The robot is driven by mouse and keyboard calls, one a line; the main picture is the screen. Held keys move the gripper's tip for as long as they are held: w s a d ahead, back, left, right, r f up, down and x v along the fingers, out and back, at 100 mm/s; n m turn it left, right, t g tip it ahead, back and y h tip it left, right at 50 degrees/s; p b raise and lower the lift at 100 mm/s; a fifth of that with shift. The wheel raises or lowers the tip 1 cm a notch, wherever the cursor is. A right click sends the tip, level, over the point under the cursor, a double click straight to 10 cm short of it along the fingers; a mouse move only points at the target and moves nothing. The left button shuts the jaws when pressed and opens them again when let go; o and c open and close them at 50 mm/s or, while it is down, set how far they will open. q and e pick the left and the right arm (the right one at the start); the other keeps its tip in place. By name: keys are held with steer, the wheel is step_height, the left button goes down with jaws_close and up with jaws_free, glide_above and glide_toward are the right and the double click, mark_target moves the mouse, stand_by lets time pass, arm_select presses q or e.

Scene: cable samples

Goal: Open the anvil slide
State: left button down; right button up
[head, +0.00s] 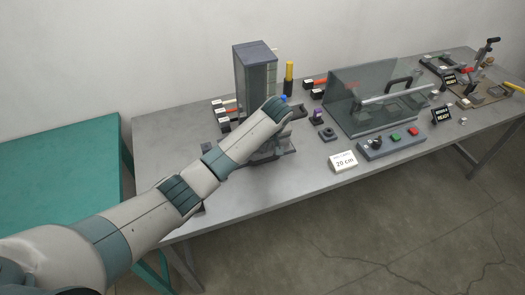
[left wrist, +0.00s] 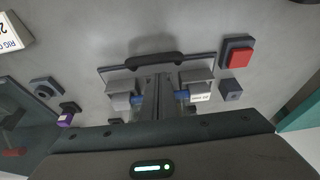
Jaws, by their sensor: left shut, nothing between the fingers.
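The anvil slide appears to be the grey plate with a black bar handle (left wrist: 155,60) in the left wrist view. Grey blocks with blue parts sit on both sides below the handle. In the head view, part of the fixture base (head: 282,154) shows beyond my left arm, which hides much of it. My left gripper (left wrist: 158,82) is shut and empty. Its fingers point toward the handle, between the two blocks; I cannot tell whether they touch anything. My right gripper is not in view.
A tall dark cabinet (head: 255,75) stands behind my arm. To the right are a clear-covered box (head: 365,95), a button panel (head: 391,141) and a "20 cm" card (head: 343,161). A red button block (left wrist: 238,52) lies near the fixture.

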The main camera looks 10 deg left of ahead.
arm_select(q)
steer(key=shift+p+x, duration=0.45)
steer(key=shift+x, duration=2)
steer(key=shift+w, duration=0.1)
